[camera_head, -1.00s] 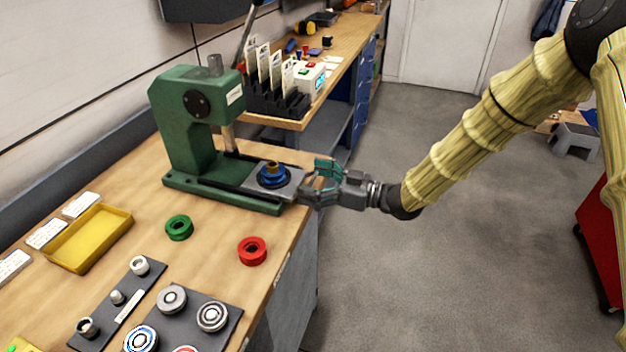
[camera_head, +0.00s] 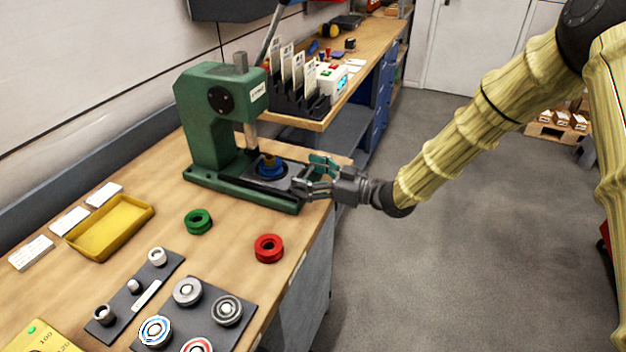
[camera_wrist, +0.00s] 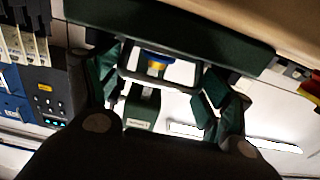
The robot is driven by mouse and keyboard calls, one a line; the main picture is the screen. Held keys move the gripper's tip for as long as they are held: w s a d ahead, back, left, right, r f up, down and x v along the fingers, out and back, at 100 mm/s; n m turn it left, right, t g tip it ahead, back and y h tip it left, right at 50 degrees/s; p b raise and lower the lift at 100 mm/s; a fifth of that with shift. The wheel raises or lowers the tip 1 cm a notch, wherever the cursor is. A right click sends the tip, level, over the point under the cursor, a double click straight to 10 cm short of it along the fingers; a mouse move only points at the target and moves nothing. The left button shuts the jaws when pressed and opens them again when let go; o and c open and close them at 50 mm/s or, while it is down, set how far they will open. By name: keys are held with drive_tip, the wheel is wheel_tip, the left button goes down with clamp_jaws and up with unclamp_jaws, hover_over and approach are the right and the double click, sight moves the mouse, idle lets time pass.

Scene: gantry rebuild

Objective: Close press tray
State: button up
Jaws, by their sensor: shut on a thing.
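The green press (camera_head: 215,125) stands on the wooden bench. Its grey press tray (camera_head: 292,170) lies on the base rails, with the front end showing at the right. A blue ring with a brass-coloured part (camera_head: 270,165) sits on the tray, slightly right of and in front of the ram (camera_head: 251,136). My gripper (camera_head: 315,181) is at the tray's front end, shut on its handle. In the wrist view the dark handle (camera_wrist: 157,80) lies between the green fingers, with the blue and yellow part behind it. The exact finger contact is partly hidden.
A green ring (camera_head: 198,222) and a red ring (camera_head: 269,248) lie in front of the press. A yellow bin (camera_head: 108,228) and dark part plates (camera_head: 208,315) are nearer. A card rack (camera_head: 298,88) stands behind. Open floor lies right of the bench.

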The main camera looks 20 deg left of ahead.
drive_tip(key=shift+w+a+r, duration=0.1)
drive_tip(key=shift+a, duration=0.35)
drive_tip(key=shift+w+a+r, duration=0.1)
drive_tip(key=shift+a, duration=0.3)
drive_tip(key=o, duration=1.2)
drive_tip(key=shift+w+d, duration=0.1)
drive_tip(key=shift+d, duration=0.1)
